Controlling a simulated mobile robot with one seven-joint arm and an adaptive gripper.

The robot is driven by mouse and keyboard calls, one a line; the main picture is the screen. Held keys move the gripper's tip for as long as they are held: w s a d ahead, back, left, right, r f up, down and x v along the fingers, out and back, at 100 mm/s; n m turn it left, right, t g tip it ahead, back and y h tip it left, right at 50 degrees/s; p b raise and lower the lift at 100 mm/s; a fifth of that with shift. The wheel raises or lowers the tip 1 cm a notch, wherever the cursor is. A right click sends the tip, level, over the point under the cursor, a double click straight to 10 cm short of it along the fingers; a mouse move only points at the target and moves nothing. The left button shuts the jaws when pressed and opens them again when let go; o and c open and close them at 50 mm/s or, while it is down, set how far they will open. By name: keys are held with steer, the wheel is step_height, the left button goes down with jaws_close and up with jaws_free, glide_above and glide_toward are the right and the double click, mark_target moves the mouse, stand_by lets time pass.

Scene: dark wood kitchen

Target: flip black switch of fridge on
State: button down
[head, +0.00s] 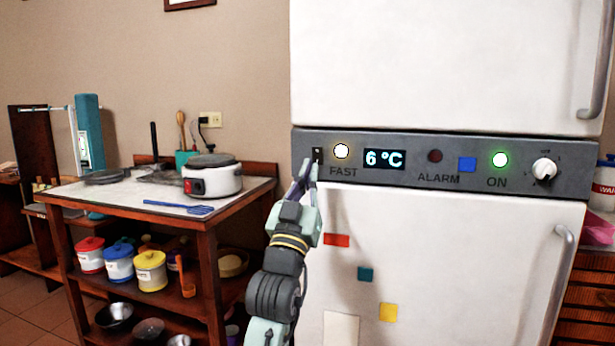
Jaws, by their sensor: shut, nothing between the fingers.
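The white fridge (450,235) stands at the right, with a grey control panel (400,176) between its upper and lower doors. The small black switch (318,155) sits at the panel's left end, left of the lit white FAST lamp (342,151). My gripper (306,167) is shut and empty. Its fingertips are just left of and below the switch; I cannot tell whether they touch it. The panel also has a display reading 6 °C (384,159), a dark ALARM lamp (435,156), a lit green ON lamp (500,160) and a white knob (544,169).
A wooden table (215,218) at the left holds a white cooker (211,177) and a blue utensil (178,207). Several lidded pots stand on its shelf. Door handles (562,280) are at the fridge's right edge. Coloured magnets (388,312) are on the lower door.

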steer(key=w+f+b+v, duration=0.1)
steer(key=b+v, duration=0.2)
steer(key=v, duration=0.6)
steer(key=shift+f, duration=0.6)
steer(key=shift+s+d, duration=0.1)
